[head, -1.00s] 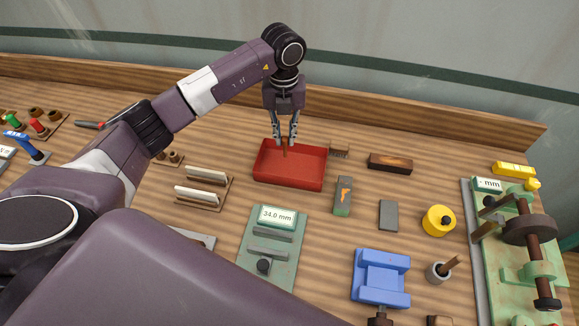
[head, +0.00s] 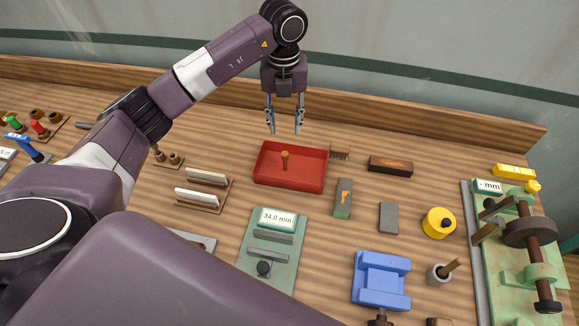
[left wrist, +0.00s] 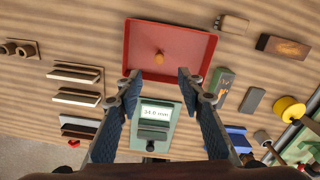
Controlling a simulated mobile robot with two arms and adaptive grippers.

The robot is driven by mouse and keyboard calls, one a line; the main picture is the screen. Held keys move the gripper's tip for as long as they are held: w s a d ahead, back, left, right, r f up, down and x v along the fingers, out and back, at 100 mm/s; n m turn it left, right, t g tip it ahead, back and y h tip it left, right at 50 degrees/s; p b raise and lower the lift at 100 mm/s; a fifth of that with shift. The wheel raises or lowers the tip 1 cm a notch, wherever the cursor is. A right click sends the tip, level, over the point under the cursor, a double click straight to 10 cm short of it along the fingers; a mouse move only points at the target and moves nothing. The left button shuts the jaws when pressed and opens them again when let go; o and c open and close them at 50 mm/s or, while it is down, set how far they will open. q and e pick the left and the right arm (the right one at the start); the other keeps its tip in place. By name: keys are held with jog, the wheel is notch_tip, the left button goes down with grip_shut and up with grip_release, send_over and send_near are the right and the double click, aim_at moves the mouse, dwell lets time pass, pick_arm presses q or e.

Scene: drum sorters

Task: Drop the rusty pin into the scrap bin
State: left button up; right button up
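The rusty pin (head: 285,160) stands roughly upright inside the red scrap bin (head: 305,181), left of the bin's middle. In the left wrist view the pin (left wrist: 159,57) shows as a small brown-orange shape on the floor of the bin (left wrist: 205,60). My left gripper (head: 285,131) is open and empty above the back of the bin, with its fingers apart and clear of the pin. In the left wrist view its two fingers (left wrist: 159,77) are spread wide with nothing between them. My right gripper is not in view.
A small brush (head: 340,152) and a dark wooden block (head: 390,165) lie right of the bin. A green gauge reading 34.0 mm (head: 277,218) is in front. Slotted wooden racks (head: 206,177) stand left. A blue vise (head: 381,279) is at front right.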

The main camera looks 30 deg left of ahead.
pick_arm(q)
notch_tip(320, 180, up, 6)
jog(key=shift+r, duration=0.25)
jog(key=shift+s+f, duration=0.1)
dwell(0.4)
